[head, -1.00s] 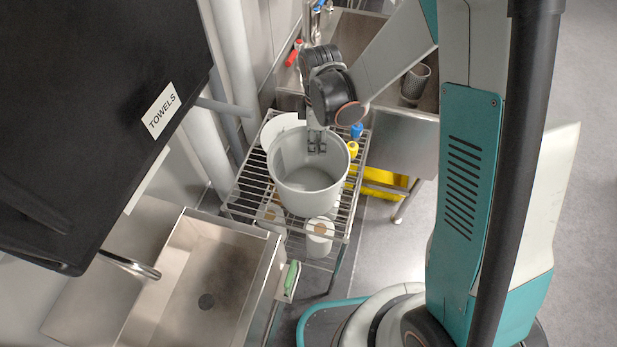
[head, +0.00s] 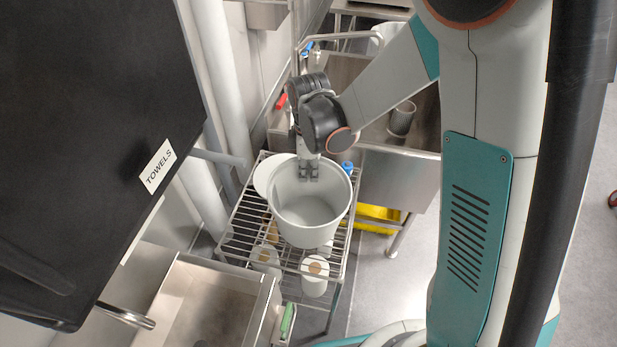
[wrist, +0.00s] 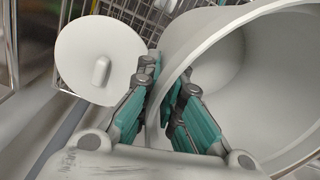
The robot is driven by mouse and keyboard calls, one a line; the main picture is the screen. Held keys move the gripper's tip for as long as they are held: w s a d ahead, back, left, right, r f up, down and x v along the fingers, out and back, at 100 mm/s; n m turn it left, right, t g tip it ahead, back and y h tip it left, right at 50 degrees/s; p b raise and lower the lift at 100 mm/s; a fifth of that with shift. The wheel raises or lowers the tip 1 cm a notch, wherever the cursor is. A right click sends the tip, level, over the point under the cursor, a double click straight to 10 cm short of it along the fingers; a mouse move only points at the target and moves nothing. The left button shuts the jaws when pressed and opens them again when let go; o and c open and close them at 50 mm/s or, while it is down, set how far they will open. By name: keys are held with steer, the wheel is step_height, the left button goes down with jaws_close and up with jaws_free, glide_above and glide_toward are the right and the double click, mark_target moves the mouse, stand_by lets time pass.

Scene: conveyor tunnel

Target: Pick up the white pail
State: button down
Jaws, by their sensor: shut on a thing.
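The white pail (head: 309,218) is an open, empty-looking bucket over the wire rack in the head view. Its wide mouth faces up toward the camera. My gripper (head: 309,172) is at the pail's far rim. In the wrist view my gripper (wrist: 165,125) has one finger on each side of the wall of the pail (wrist: 262,85) and is shut on it. The pail hides part of the rack, and I cannot tell from these views how far its base is above the shelf.
A wire rack (head: 240,222) stands below, with a round white lid (wrist: 100,58) beside the pail. A paper roll (head: 314,276) is on a lower shelf. Steel sinks (head: 205,300) stand near, and a dark towel dispenser (head: 90,130) hangs at left. Open floor (head: 385,290) lies right.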

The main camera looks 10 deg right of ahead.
step_height(320, 180, up, 16)
steer(key=p, duration=0.4)
steer(key=shift+f, duration=0.25)
